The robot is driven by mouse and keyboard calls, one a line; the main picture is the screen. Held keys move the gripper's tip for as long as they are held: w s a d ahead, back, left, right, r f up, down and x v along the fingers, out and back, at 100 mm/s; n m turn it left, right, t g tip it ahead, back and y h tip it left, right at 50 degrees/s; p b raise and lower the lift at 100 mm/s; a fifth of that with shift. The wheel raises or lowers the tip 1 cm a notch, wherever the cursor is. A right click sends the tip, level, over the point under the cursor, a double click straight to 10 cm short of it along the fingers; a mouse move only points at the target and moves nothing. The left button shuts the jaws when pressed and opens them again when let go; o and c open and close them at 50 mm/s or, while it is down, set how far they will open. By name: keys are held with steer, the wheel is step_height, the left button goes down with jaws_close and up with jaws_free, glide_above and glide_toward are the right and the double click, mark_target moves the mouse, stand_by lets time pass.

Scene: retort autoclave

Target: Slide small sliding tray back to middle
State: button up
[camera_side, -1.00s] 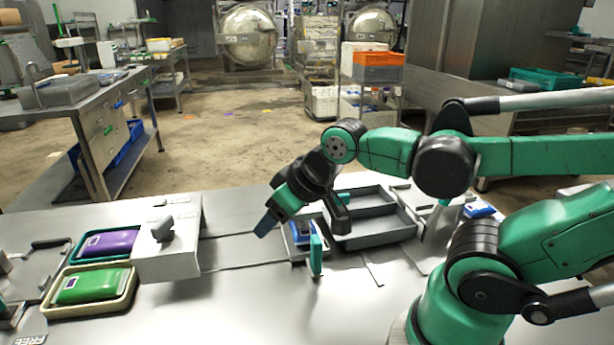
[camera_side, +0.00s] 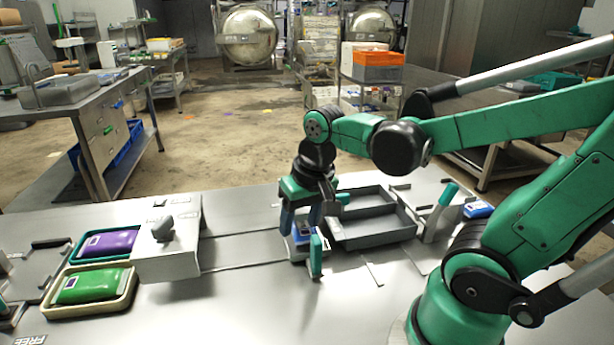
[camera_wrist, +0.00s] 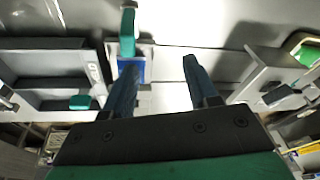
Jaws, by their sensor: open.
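The small sliding tray (camera_side: 296,254) is on the worktop at the middle, with a blue pack (camera_side: 303,236) in it and an upright green handle (camera_side: 316,258) at its near side. My gripper (camera_side: 301,226) points down over this tray, open, with nothing visible between its fingers. In the wrist view my gripper (camera_wrist: 157,75) has its fingers apart; the blue pack (camera_wrist: 131,70) and green handle (camera_wrist: 127,32) lie left of the gap, partly behind the left finger. Whether a finger touches the tray cannot be told.
A grey two-compartment tray (camera_side: 385,237) stands directly right of the small tray. A white housing with a grey knob (camera_side: 162,229) is to the left, beyond bare metal worktop (camera_side: 235,252). Purple (camera_side: 110,243) and green (camera_side: 91,287) pouches lie in trays at far left. An upright green handle (camera_side: 447,196) stands at right.

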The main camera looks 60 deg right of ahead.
mark_target(316, 239)
steer(key=d+m+g, duration=0.1)
steer(key=s+d+f+m+g, duration=0.1)
steer(key=shift+f+m, duration=0.1)
steer(key=shift+m, duration=0.3)
steer(key=shift+s+d+f+m+g, duration=0.2)
steer(key=shift+s+f+m+g, duration=0.1)
steer(key=shift+m+g, duration=0.1)
steer(key=shift+f, duration=2.65)
jaws_close()
